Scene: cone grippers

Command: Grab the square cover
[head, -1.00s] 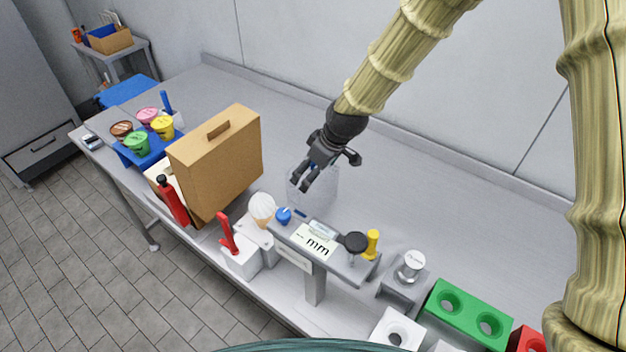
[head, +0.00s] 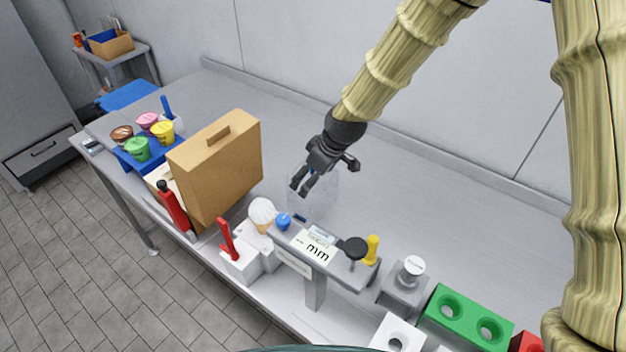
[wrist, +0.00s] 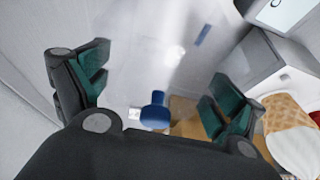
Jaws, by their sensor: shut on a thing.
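The square cover (head: 326,196) is a clear, see-through box by the measuring stand in the head view. Its edges are faint, and I cannot tell whether its bottom touches the table. My gripper (head: 300,188) is at its upper part and is shut on it, with the fingers spread wide. In the wrist view my gripper (wrist: 155,93) shows two dark fingers with green pads.
A grey measuring stand with an "mm" label (head: 314,250) stands just in front. An ice cream cone (head: 262,213) and a tall brown case (head: 216,172) are to the left. A green block with holes (head: 466,318) is at the right. The table behind is clear.

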